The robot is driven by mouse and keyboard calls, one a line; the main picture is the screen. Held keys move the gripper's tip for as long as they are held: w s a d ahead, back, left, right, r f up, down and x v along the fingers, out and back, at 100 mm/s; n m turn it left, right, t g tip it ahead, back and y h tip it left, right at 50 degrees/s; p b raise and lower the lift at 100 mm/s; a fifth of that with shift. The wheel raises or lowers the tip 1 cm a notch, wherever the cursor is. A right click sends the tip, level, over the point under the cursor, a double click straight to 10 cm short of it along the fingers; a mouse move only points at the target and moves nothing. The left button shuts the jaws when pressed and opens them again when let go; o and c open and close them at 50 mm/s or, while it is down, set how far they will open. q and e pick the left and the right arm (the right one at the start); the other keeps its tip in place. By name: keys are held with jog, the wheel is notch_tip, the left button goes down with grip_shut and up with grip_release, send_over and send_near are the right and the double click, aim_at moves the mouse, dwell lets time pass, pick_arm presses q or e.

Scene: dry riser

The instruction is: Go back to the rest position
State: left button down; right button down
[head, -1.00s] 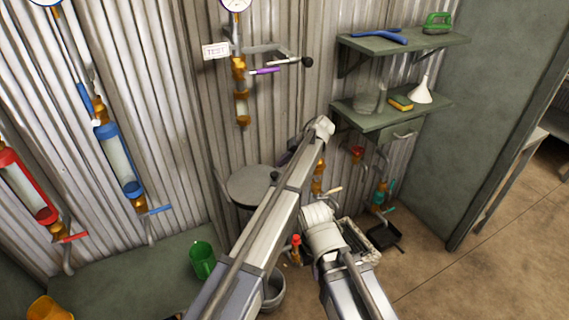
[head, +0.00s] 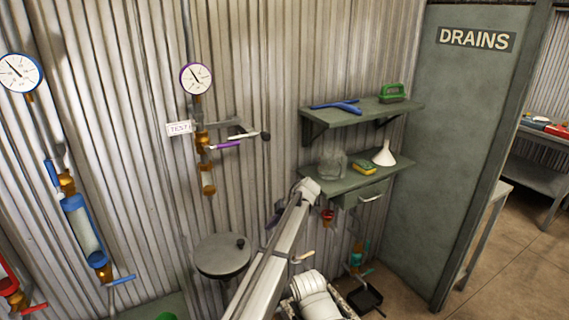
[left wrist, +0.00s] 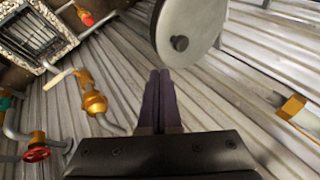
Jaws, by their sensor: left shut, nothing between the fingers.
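My left arm reaches up through the middle of the head view. Its gripper (head: 275,213) shows only as a small dark purple bit beside the arm's far end, partly hidden by the arm. In the left wrist view the two dark purple fingers (left wrist: 160,95) lie together, shut and empty. They point toward the corrugated wall and the round grey disc (left wrist: 190,30), touching nothing that I can make out. The same round disc (head: 222,256) is left of the arm in the head view. My right gripper is not in view.
Two shelves (head: 345,180) hold a funnel (head: 384,155), sponge and brush. Pipes with a purple-handled valve (head: 225,145) and gauges line the corrugated wall. Brass valve fittings (left wrist: 93,100), a red handwheel (left wrist: 37,154) and a grate (left wrist: 35,35) show in the left wrist view. Floor is open at right.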

pick_arm(q)
jog(key=s+a+f+m+h, duration=0.1)
jog(key=s+a+h, duration=0.15)
jog(key=s, duration=0.95)
jog(key=s+a+f+g+h, duration=0.15)
jog(key=s+a, duration=0.25)
jog(key=s, duration=0.8)
jog(key=s+a+f+m+t+h, duration=0.1)
jog(key=s+a+f+h, duration=0.15)
jog(key=s, duration=0.85)
jog(key=s+d+m+g, duration=0.1)
jog(key=s+d+m, duration=0.2)
jog(key=s+d, duration=0.3)
jog(key=shift+s+d+r+m+y, duration=0.25)
jog(key=shift+d+r+m+y, duration=0.15)
jog(key=shift+d, duration=1.7)
jog(key=shift+g, duration=0.25)
